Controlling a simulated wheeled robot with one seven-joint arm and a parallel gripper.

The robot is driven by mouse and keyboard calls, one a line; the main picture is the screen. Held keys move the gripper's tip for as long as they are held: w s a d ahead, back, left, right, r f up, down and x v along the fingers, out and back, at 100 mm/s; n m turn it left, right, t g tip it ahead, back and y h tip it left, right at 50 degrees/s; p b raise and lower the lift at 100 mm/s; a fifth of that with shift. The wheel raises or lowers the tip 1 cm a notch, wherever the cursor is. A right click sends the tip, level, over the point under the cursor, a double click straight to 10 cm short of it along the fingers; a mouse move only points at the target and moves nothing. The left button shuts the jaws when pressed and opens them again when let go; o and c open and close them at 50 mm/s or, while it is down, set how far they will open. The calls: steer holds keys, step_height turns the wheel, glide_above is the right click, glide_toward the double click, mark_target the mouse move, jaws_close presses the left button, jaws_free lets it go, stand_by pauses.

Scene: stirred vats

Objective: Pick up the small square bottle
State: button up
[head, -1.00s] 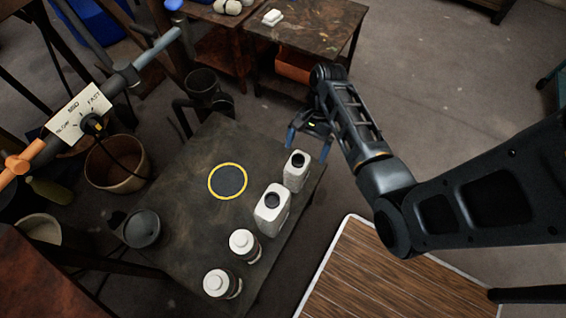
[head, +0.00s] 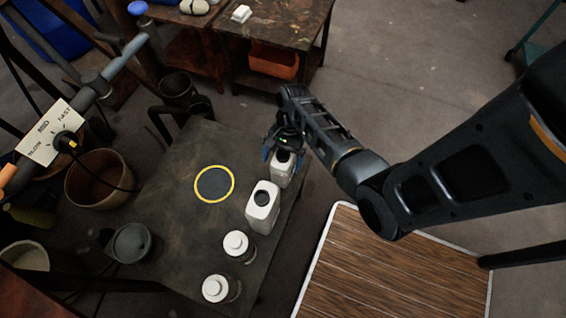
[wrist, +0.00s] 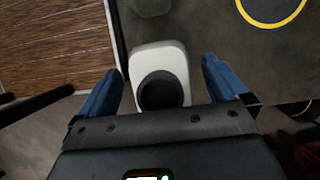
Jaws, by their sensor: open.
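The small square bottle (head: 281,173), white with a black cap, stands upright near the right edge of the dark table, farthest along the row of bottles. My gripper (head: 284,152) is open over its top. In the wrist view the bottle (wrist: 158,58) shows between the two blue fingers of my gripper (wrist: 160,66), with a visible gap on each side. Its lower part is hidden from the wrist view. A larger white square bottle (head: 262,213) with a dark cap stands just in front of it.
Two round white-capped bottles (head: 238,245) (head: 219,289) stand nearer on the same table (head: 185,240). A wooden platform (head: 390,270) is on the right. A speed dial panel (head: 45,140) stands left.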

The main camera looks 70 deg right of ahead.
steer(key=shift+c, duration=0.4)
steer(key=c, duration=1.3)
